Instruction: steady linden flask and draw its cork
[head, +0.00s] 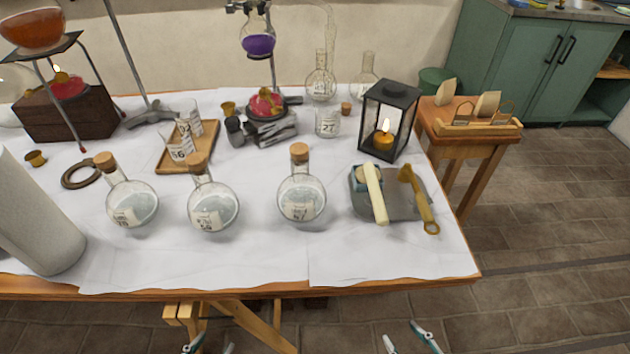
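Three round glass flasks with corks stand upright along the front of the table: a left flask (131,204), a middle flask (212,208) and a right flask (301,199). Each has a paper label too small to read surely, so I cannot tell which is the linden flask. Their corks, left (104,161), middle (197,163) and right (299,152), sit in the necks. My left gripper (213,344) and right gripper (402,334) show only at the bottom edge, below the table's front edge. Both have fingertips apart, with nothing seen between them, and touch no flask.
A white cloth (250,262) covers the table. A lantern (388,120) with a lit candle stands at right, behind a grey slab (402,203) bearing tools. A wooden tray (188,150) with labelled glasses lies behind the flasks. A grey-white cylinder (38,222) stands at left.

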